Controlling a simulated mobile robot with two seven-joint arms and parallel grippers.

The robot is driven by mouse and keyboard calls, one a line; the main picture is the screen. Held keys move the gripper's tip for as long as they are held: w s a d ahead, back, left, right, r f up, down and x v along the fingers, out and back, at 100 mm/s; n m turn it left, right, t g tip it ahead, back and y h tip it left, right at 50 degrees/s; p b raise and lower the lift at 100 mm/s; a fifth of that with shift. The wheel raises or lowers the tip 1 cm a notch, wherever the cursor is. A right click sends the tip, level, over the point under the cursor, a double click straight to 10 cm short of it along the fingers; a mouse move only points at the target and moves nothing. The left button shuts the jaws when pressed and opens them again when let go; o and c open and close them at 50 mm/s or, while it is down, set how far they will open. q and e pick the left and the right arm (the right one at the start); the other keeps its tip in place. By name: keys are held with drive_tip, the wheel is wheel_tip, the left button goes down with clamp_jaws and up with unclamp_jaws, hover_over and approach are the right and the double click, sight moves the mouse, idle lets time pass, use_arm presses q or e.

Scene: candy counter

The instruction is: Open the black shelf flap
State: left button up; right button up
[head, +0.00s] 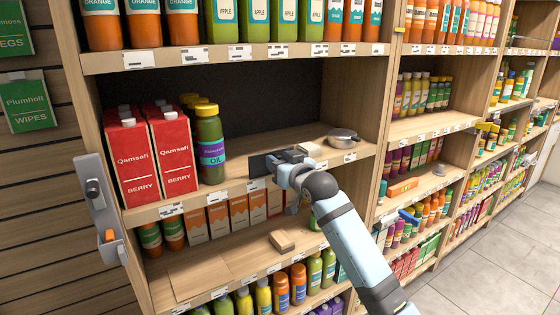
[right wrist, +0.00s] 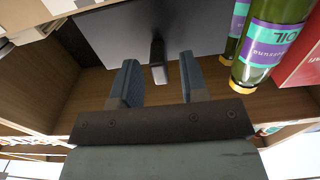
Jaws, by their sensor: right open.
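The black shelf flap (head: 259,165) shows as a small dark panel at the front of the middle shelf, partly hidden behind my right gripper (head: 283,166). In the right wrist view the flap (right wrist: 115,35) is a dark grey plate with a short bar-shaped handle (right wrist: 158,60) sticking out. My right gripper (right wrist: 156,82) is open there, with its two blue-grey fingers on either side of the handle. A gap shows between each finger and the handle. My left gripper is not in view.
A green oil bottle (head: 209,145) and red berry cartons (head: 127,160) stand left of the flap. A metal pan (head: 342,136) sits to its right. A wooden block (head: 282,240) lies on the shelf below. Bottles fill the shelf above.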

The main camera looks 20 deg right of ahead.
drive_tip(key=shift+c, duration=0.2)
clamp_jaws()
